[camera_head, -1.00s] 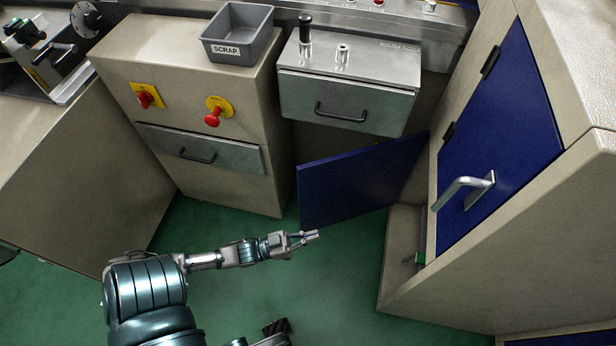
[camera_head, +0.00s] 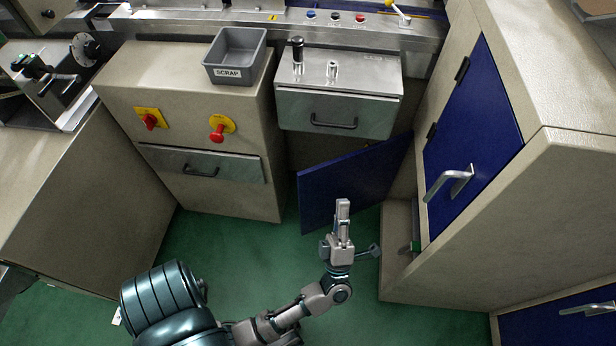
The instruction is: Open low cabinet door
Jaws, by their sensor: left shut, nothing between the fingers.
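The low cabinet door (camera_head: 330,187) is a dark blue panel that stands swung out from the beige cabinet at the right, below and left of that cabinet's upper door. The low opening (camera_head: 397,240) beside it shows. My left gripper (camera_head: 343,203) points up the picture with its fingers together and nothing between them. My right gripper is out of view.
The upper blue door (camera_head: 477,140) is shut, with a silver handle (camera_head: 448,183). Another blue door (camera_head: 555,325) shows at the lower right. A beige cabinet (camera_head: 225,195) with red knobs and a metal drawer (camera_head: 338,112) stand behind. Green floor (camera_head: 230,250) is clear at left.

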